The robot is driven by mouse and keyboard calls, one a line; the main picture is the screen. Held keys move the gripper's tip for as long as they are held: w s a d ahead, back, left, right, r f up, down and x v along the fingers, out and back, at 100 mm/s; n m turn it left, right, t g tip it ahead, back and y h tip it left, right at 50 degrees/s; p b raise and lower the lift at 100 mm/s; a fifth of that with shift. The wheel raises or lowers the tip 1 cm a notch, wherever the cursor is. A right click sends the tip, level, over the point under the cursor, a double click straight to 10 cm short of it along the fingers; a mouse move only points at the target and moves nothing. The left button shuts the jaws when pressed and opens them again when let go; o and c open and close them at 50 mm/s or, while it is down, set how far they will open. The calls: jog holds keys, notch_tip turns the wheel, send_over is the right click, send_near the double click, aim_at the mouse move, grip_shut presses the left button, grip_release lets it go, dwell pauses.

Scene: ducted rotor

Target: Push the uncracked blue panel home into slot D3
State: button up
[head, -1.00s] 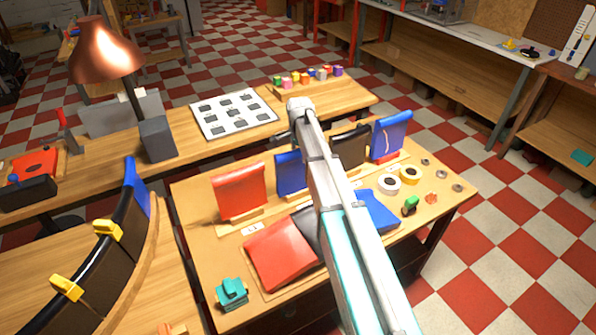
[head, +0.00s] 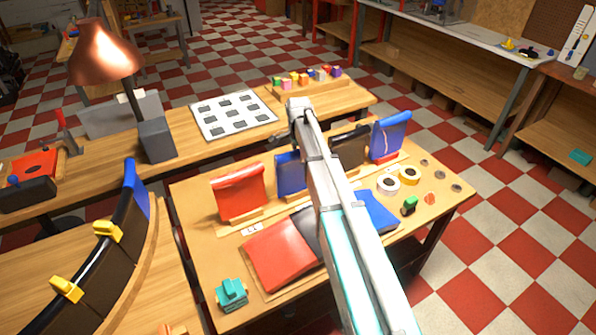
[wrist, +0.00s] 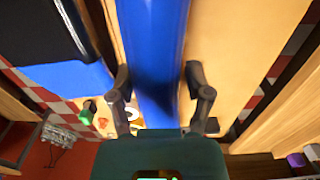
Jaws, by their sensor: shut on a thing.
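In the wrist view a blue panel (wrist: 155,50) runs up from between the two fingers of my gripper (wrist: 160,88), which is shut on it. Another upright blue panel (head: 390,135) stands at the right end of the row. A third blue panel (head: 380,212) lies flat at the front, partly hidden by my arm. I cannot make out which slot is D3.
Upright red (head: 239,192) and dark (head: 350,147) panels share the row. A flat red panel (head: 280,252), tape rolls (head: 388,182) and a green clamp-like item (head: 232,293) lie on the bench. The curved duct section (head: 120,235) with yellow clamps stands at left.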

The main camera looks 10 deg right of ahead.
jog(key=shift+r+p, duration=0.45)
jog(key=shift+r, duration=0.05)
dwell(0.6)
jog(key=shift+r+p, duration=2.3)
